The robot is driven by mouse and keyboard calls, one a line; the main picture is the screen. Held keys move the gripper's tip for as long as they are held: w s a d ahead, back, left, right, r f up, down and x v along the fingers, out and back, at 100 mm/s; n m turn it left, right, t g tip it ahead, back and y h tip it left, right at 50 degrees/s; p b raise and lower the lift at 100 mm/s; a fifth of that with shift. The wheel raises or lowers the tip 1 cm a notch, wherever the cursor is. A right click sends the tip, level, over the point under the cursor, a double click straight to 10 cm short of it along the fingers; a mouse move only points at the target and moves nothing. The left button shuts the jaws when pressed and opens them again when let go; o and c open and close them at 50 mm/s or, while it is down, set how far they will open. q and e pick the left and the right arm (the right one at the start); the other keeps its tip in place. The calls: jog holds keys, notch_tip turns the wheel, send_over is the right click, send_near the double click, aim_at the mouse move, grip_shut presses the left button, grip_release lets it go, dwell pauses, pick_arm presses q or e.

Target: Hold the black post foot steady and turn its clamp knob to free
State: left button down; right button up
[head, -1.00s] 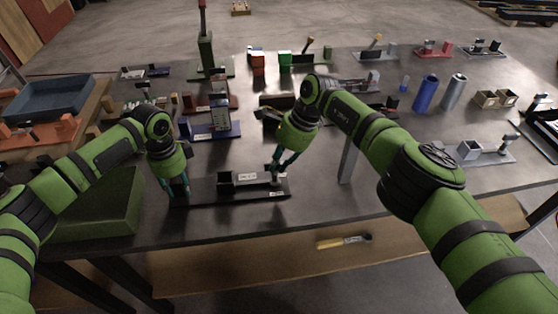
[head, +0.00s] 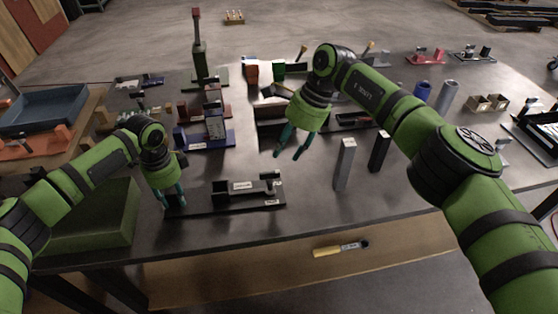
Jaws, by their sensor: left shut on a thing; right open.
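The black post foot (head: 236,206) is a long black base with a low dark block and small white labels, lying flat near the table's front edge. My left gripper (head: 171,202) is shut on the left end of the black post foot. A small upright part (head: 270,183) stands at its right end; I cannot tell for certain whether this is the clamp knob. My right gripper (head: 290,152) is open and empty, above and behind the right end of the foot, apart from it.
A grey post (head: 344,163) and a black post (head: 378,151) stand to the right. A blue-based fixture (head: 207,138) sits behind the foot. A green box (head: 92,219) is at the left. A yellow-handled tool (head: 338,249) lies on the lower shelf.

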jog(key=shift+v, duration=1.8)
pick_arm(q)
jog(key=c, duration=0.8)
grip_release()
